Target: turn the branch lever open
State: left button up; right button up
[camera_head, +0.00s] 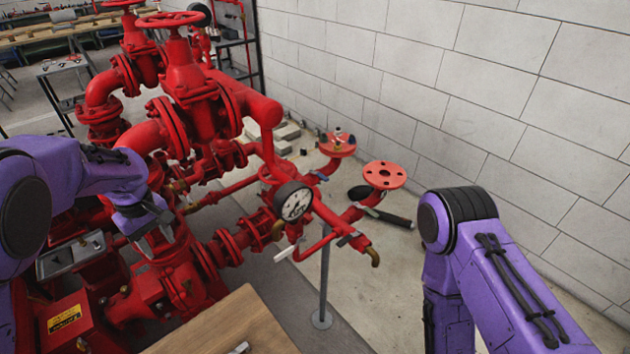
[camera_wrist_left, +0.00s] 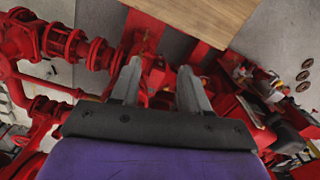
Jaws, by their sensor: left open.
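The red branch pipework (camera_head: 325,215) stands in the middle of the head view, with a round pressure gauge (camera_head: 295,203) on it. My left gripper (camera_head: 157,241) is open and empty above the red pump body, well left of both levers. In the left wrist view its two fingers (camera_wrist_left: 159,88) are apart, with red pipework behind them. My right gripper is out of view; only its arm shows.
A wooden tabletop (camera_head: 235,325) lies at the front and also shows in the left wrist view (camera_wrist_left: 205,18). Large red valves with handwheels (camera_head: 172,19) rise at the back left. A thin grey post (camera_head: 323,285) stands under the branch. A block wall (camera_head: 480,100) closes the right.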

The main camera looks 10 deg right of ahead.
aim_at(320, 175)
jog(key=k, duration=0.75)
jog(key=z, duration=1.05)
jog(key=i, duration=1.35)
jog(key=u, duration=0.45)
jog(key=i, duration=0.5)
